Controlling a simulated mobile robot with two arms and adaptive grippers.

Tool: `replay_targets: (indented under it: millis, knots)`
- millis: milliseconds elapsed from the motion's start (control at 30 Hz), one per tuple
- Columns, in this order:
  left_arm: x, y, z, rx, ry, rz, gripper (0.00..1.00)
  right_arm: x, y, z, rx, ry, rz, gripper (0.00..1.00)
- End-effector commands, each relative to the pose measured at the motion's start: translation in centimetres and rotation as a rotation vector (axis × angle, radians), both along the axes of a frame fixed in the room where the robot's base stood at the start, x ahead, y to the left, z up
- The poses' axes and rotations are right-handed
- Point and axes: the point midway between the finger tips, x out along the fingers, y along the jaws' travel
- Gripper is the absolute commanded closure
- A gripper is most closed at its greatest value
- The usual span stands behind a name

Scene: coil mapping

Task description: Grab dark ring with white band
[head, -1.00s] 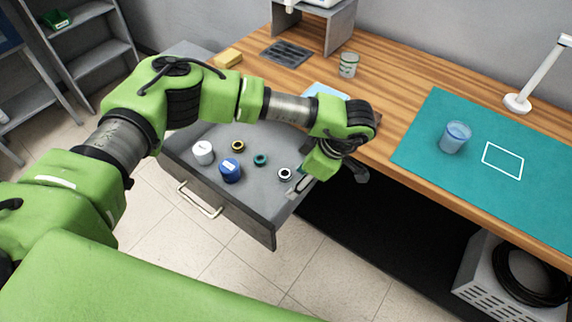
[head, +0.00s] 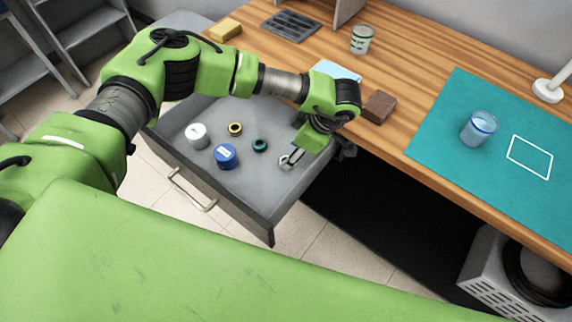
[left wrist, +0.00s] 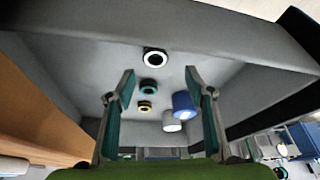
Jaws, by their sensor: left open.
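The dark ring with the white band (left wrist: 155,58) lies on the drawer floor and shows whole in the left wrist view, ahead of the fingertips and between their lines. In the head view it is mostly covered by my left gripper (head: 291,160). That gripper reaches down into the open drawer. In the left wrist view its two fingers (left wrist: 159,74) are spread wide with nothing between the tips. I cannot tell the exact gap between tips and ring. My right gripper is not in view.
The drawer (head: 222,200) also holds a teal ring (head: 260,145), a yellow-banded ring (head: 236,129), a blue container (head: 226,156) and a white container (head: 197,136). Its walls stand close around my gripper. The desk (head: 405,85) edge is beside my wrist.

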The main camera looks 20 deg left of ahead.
Motion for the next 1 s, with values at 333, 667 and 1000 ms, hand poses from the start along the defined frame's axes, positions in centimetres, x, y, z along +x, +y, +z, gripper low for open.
replay_targets:
  millis: [333, 667, 1000]
  knots:
    - [0.7, 0.6, -3.8, 0.001, 0.0, 0.001, 0.51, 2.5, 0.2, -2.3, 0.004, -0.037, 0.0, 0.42]
    - [0.9, 1.4, -5.7, -0.003, 0.001, -0.001, 0.51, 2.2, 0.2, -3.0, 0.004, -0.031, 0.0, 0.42]
    - [0.9, 1.4, -5.6, -0.003, 0.001, -0.001, 0.93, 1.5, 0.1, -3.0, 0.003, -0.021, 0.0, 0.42]
